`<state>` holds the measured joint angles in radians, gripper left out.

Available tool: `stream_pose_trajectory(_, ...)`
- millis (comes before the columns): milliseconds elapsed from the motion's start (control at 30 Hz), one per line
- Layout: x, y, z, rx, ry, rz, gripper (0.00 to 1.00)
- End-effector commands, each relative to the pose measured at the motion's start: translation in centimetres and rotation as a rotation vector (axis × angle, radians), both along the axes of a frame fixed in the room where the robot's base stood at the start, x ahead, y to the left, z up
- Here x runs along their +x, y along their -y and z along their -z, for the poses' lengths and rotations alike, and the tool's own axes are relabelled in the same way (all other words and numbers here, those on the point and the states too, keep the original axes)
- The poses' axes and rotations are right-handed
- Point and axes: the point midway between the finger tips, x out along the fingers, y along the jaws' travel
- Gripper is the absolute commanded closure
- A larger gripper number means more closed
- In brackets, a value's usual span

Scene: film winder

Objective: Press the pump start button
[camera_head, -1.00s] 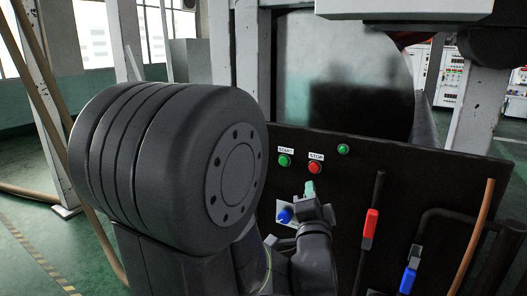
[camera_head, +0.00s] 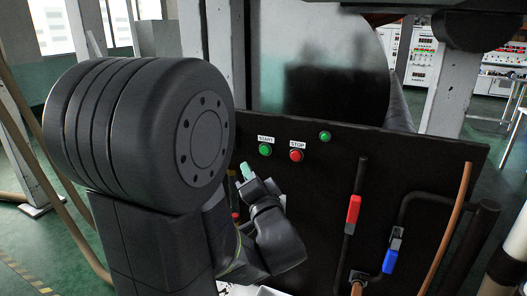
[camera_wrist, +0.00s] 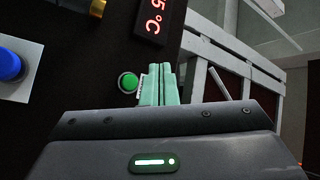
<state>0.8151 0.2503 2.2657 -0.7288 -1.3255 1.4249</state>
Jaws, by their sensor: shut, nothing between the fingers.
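The green START button (camera_head: 265,150) is on the dark panel, under a white START label. The red STOP button (camera_head: 296,156) is to its right. My gripper (camera_head: 246,171) has pale green fingers, shut and empty, pointing up just below and left of the START button in the head view. In the wrist view, my gripper (camera_wrist: 158,84) appears beside a green button (camera_wrist: 128,82) with a white label strip partly covered by the fingers. The fingers do not hide that button. Whether they touch the panel cannot be told.
A small green light or button (camera_head: 325,136) is at the panel's upper edge. A red-handled lever (camera_head: 353,209) and a blue-handled valve (camera_head: 390,256) stand to the right. The wrist view shows a blue knob (camera_wrist: 10,65) and a red-digit display (camera_wrist: 152,20).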

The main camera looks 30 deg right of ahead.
Motion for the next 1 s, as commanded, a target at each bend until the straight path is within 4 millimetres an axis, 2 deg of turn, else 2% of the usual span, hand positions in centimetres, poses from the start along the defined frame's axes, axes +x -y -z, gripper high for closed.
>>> stream_pose_trajectory(500,4.4,5.1,0.0,0.001,-0.001,0.000,1.00)
stream_pose_trajectory(700,5.0,5.8,0.0,0.000,-0.001,0.001,1.00)
stream_pose_trajectory(1000,5.0,5.9,0.0,0.000,-0.001,0.001,1.00)
